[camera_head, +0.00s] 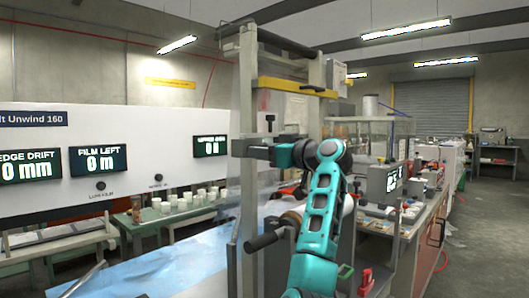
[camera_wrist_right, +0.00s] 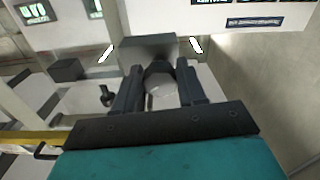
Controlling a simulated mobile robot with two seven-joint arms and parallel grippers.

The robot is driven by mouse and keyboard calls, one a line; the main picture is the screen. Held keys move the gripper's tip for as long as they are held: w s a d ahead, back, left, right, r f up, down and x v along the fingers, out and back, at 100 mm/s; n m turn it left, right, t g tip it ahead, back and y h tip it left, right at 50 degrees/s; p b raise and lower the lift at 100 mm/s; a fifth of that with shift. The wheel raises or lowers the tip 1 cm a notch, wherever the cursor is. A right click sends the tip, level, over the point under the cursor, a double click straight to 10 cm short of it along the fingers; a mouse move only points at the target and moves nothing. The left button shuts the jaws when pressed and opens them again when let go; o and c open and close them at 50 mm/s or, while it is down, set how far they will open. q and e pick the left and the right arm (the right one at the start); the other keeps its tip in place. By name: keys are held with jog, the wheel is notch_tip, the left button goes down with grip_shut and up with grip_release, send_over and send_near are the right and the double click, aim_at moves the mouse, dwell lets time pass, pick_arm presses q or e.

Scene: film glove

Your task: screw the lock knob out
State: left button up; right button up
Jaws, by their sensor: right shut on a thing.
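My right gripper (camera_head: 246,148) is at the upright post of the film stand, with its fingers pointing left. In the right wrist view my right gripper (camera_wrist_right: 157,78) has its two dark fingers on either side of a dark round knob (camera_wrist_right: 158,69), which looks to be the lock knob, and is shut on it. A dark block (camera_wrist_right: 148,46) sits just beyond the knob. In the head view the gripper hides the knob. My left gripper is in neither view.
A yellow crossbar (camera_head: 291,87) spans the stand above my gripper. A black crank handle (camera_head: 264,241) sticks out below it. A white panel with displays (camera_head: 100,159) stands at left, and a cluttered bench (camera_head: 407,215) at right.

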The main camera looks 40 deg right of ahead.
jog(key=shift+c, duration=0.9)
jog(key=shift+f+n, duration=0.15)
jog(key=shift+n, duration=0.15)
jog(key=shift+d+n+b, duration=0.1)
jog(key=shift+n+b, duration=1.15)
jog(key=shift+n, duration=4.15)
